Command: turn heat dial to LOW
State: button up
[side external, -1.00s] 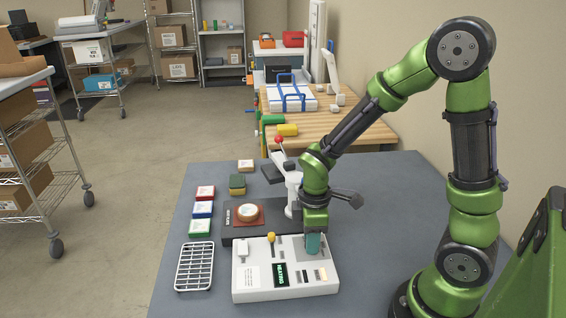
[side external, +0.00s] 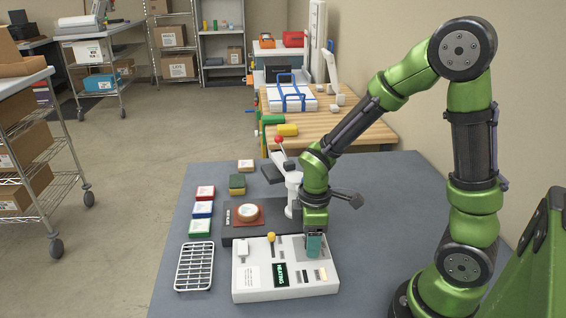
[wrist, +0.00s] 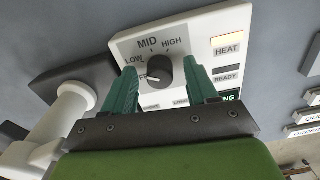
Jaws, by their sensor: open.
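The dark round heat dial (wrist: 158,71) sits on the white control box, with LOW, MID and HIGH printed around it and another label at lower left partly covered. Its small white mark shows at its lower left, beside that covered label and below LOW. My gripper (wrist: 160,66) is open, its green fingers on either side of the dial; I cannot tell whether they touch it. In the side view my gripper (side external: 314,244) points down over the control box (side external: 285,290), and the dial is hidden.
The HEAT lamp (wrist: 226,41) glows. A yellow-knobbed lever (side external: 271,238) stands left of my gripper. The white press (side external: 293,190) with a red-knobbed handle is just behind. A wire rack (side external: 195,266) and several coloured boxes lie to the left on the grey table.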

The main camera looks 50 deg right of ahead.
notch_tip(320, 180, up, 17)
jog(key=shift+f, duration=0.15)
dwell(0.5)
jog(key=s+a+r+m+t+y, duration=0.2)
jog(key=s+m+t, duration=0.3)
jog(key=m, duration=0.7)
jog(key=shift+s+a+r+t, duration=0.3)
jog(key=shift+a+r+t, duration=0.25)
jog(key=shift+t, duration=0.55)
